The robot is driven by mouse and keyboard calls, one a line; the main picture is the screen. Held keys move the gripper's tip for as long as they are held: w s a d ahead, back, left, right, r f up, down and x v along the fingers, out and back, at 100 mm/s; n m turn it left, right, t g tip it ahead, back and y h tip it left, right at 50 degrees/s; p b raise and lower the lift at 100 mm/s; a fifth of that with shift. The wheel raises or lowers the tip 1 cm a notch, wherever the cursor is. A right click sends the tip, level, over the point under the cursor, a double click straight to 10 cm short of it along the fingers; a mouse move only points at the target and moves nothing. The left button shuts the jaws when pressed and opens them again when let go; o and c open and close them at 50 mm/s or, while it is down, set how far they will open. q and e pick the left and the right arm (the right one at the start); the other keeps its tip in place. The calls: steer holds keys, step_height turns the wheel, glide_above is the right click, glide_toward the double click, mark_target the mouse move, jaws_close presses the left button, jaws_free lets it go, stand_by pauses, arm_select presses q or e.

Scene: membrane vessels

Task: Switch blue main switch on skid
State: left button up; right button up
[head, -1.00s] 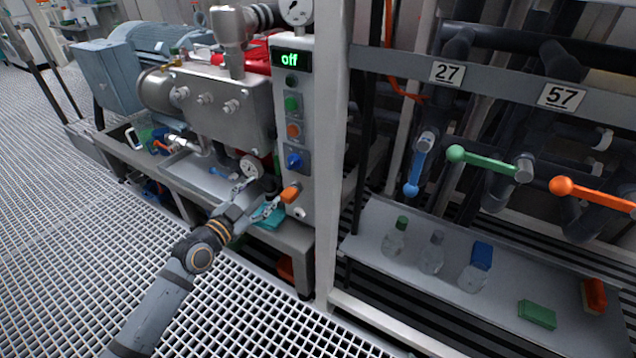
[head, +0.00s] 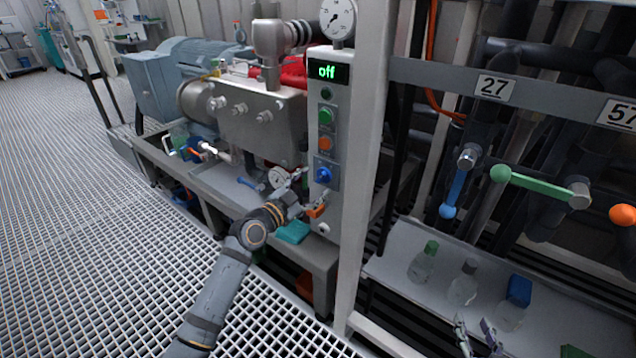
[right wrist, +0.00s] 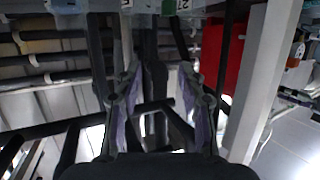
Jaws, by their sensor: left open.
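The blue main switch (head: 323,174) is a round blue knob on the grey control panel (head: 325,126) of the skid. It sits below a green button (head: 325,115) and an orange button (head: 325,143). My right gripper (head: 478,336) shows at the bottom right, near the bottles. In the right wrist view (right wrist: 165,105) its fingers are apart with nothing held.
An orange handle (head: 316,210) is on the lower panel beside my left gripper. A pressure gauge (head: 338,18) stands above the panel. A white post (head: 366,160) rises right of it. Bottles stand on a shelf (head: 395,265) at the right, below coloured valve levers.

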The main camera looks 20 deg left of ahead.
arm_select(q)
steer(key=x, duration=0.2)
steer(key=shift+w+d, duration=0.1)
steer(key=shift+w, duration=0.2)
arm_select(e)
steer(key=r+t, duration=0.1)
steer(key=r, duration=0.1)
steer(key=w+r+t, duration=0.1)
steer(key=r, duration=0.1)
steer(key=shift+w+d+r, duration=0.1)
steer(key=shift+w+r, duration=0.1)
steer(key=shift+r, duration=0.1)
arm_select(q)
steer(key=c, duration=1.2)
